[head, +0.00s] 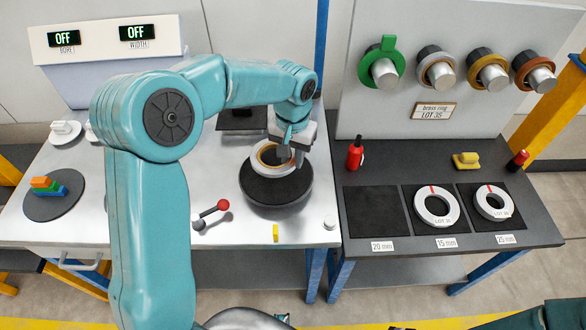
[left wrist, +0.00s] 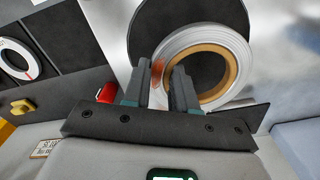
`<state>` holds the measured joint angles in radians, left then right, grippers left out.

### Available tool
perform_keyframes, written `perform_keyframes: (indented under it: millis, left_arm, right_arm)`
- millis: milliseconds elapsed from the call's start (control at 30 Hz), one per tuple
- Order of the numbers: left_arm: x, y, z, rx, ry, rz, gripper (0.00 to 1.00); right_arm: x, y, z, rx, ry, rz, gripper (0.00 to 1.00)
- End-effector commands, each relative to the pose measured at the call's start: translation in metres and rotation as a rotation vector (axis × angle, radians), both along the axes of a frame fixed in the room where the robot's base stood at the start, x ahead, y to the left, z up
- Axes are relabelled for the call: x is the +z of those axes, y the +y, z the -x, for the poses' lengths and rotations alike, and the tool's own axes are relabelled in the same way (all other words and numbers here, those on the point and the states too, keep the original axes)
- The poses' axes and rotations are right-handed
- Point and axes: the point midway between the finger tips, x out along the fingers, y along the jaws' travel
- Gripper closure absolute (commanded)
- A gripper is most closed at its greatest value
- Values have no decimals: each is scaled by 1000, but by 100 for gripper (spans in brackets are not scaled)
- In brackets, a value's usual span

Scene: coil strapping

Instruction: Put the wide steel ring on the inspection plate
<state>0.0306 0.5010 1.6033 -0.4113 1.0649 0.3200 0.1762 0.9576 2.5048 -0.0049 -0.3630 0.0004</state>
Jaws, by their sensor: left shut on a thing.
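My left gripper (head: 291,158) is at the far right side of a white ring with a brass-coloured inner band (head: 254,158), over a round black stand (head: 275,192). In the left wrist view, my left gripper's fingers (left wrist: 160,80) are shut across the wall of this white-and-brass ring (left wrist: 200,31); a brownish patch shows between them. A grey steel-looking ring (head: 422,73) is around a peg on the panel. My right gripper is not visible.
White rings (head: 425,211) lie on two mats of the right table; the 20 mm mat (head: 375,211) is empty. A red bottle (head: 355,155) and yellow block (head: 466,161) stand behind. Coloured bricks (head: 43,187) and a red-ended rod (head: 211,214) are on the left table.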

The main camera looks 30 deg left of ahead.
Motion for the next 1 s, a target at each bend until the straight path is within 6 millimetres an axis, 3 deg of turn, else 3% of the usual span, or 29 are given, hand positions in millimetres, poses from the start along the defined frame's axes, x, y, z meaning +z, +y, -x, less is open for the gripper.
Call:
perform_keyframes:
  millis: [433,833,867,900,933,1000]
  left_arm:
    - [-53,0,-4,1,-1,0,100]
    - [-60,0,-4,1,-3,0,100]
    - [-61,0,-4,1,-1,0,70]
    - [-60,0,-4,1,-1,0,57]
    - [-60,0,-4,1,-1,0,48]
    - [-60,0,-4,1,-1,0,48]
  right_arm:
    - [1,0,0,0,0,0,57]
    - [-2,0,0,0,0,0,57]
    - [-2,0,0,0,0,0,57]
    - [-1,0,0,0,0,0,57]
    - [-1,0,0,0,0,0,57]
    - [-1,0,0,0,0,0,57]
